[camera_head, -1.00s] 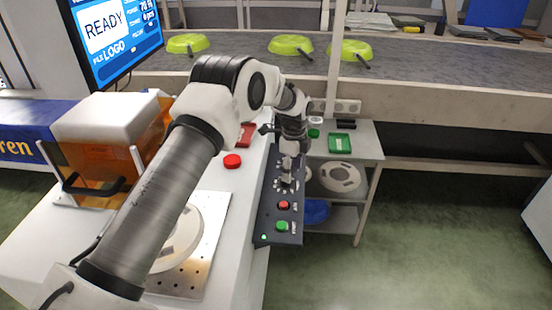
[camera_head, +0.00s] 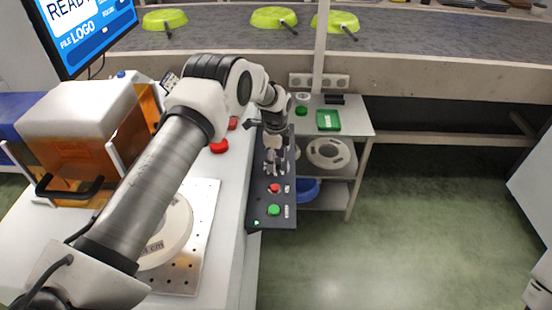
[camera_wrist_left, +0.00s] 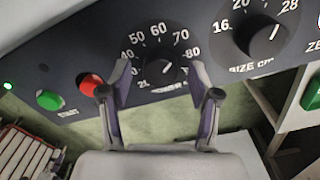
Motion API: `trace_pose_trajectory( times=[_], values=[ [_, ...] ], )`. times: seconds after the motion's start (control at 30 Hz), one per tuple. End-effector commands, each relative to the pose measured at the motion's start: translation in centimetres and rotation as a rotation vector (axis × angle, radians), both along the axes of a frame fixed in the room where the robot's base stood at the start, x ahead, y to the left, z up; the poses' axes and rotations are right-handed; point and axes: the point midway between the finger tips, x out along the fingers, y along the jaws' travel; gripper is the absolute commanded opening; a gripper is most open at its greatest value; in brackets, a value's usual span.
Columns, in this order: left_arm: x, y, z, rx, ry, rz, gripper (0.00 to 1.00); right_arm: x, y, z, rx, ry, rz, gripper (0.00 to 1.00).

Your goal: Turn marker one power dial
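The dark control panel (camera_head: 271,213) is on the right edge of the white marker machine. In the left wrist view the black power dial (camera_wrist_left: 160,72) has a printed scale running up to 80, and its white pointer line points up and right. My left gripper (camera_head: 275,168) is down at the panel. In the left wrist view its two fingers (camera_wrist_left: 160,64) stand on either side of the power dial, with a visible gap to the knob on each side. Whether either finger touches it lower down is hidden. My right gripper is not in view.
Beside the power dial is the size dial (camera_wrist_left: 262,34). A red button (camera_wrist_left: 90,84) and a green button (camera_wrist_left: 49,99) are on its other side. A grey side table (camera_head: 355,122) stands right of the panel. Green pans lie on the conveyor (camera_head: 225,37). Open floor lies at right.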

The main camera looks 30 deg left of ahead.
Motion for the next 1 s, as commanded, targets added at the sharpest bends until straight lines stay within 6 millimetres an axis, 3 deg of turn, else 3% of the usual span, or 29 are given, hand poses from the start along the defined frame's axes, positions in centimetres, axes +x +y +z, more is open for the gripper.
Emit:
trace_pose_trajectory(
  times=[0.03, 0.13, 0.17, 0.67, 1.0],
  values=[
    [-0.01, 0.01, -0.02, 0.0, 0.0, 0.0, 0.42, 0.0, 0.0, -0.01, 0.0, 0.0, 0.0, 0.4],
    [-0.01, 0.01, -0.01, 0.0, 0.0, 0.0, 0.06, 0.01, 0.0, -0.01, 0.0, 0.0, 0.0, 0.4],
    [-0.01, 0.02, -0.02, 0.0, 0.0, 0.0, 0.03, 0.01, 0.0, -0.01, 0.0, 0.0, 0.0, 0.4],
    [-0.02, 0.02, 0.01, 0.0, 0.001, 0.073, 0.03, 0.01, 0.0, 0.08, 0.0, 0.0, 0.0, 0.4],
    [-0.02, 0.02, 0.04, -0.001, 0.001, 0.319, 0.03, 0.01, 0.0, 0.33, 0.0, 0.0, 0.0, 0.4]
  ],
)
